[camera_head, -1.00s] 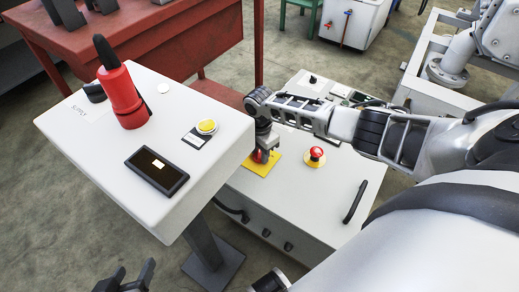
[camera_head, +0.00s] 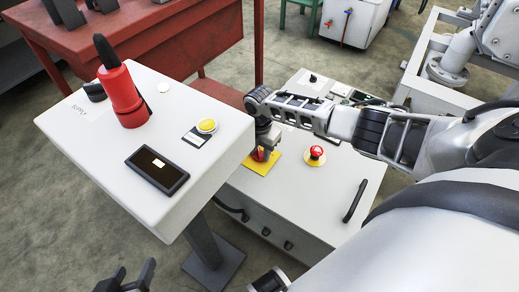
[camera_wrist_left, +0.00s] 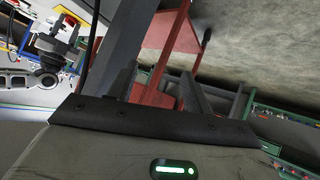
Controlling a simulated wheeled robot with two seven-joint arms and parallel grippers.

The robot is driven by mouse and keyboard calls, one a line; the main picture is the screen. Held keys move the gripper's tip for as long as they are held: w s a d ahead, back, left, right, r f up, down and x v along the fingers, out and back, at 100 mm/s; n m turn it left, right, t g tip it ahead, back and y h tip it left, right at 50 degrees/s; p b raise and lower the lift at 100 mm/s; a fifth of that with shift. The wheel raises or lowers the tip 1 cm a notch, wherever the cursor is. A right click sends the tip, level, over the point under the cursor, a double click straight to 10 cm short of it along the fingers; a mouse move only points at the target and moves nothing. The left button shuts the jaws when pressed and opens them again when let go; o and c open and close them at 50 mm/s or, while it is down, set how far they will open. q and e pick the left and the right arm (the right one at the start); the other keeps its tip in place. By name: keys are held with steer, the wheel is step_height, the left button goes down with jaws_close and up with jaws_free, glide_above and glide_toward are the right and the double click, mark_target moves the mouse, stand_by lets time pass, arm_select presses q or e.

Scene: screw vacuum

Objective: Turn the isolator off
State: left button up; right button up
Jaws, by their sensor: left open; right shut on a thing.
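The isolator is a red rotary switch on a yellow plate (camera_head: 263,162) on top of the low white cabinet. My right gripper (camera_head: 264,150) points down over the plate and is shut on the red isolator knob (camera_head: 259,156), which it largely hides. The same gripper and some yellow and red show at the upper left of the left wrist view (camera_wrist_left: 62,45). My left gripper (camera_head: 126,278) is open and empty at the bottom left of the head view, well away from the isolator.
A white supply box (camera_head: 150,130) on a post carries a red handle (camera_head: 122,97), a yellow button (camera_head: 206,126) and a dark display (camera_head: 157,169). A red emergency button (camera_head: 315,155) stands right of the isolator. A red table (camera_head: 190,45) is behind.

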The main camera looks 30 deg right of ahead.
mark_target(259, 152)
arm_select(q)
steer(key=shift+w+r, duration=0.1)
arm_select(e)
steer(key=o, duration=1)
steer(key=shift+a, duration=0.1)
arm_select(q)
step_height(259, 152, up, 9)
steer(key=s+a+t+p, duration=0.1)
steer(key=a+t+p, duration=0.1)
steer(key=p, duration=0.3)
steer(key=shift+y, duration=0.3)
arm_select(e)
step_height(259, 152, up, 16)
arm_select(q)
steer(key=shift+f, duration=0.2)
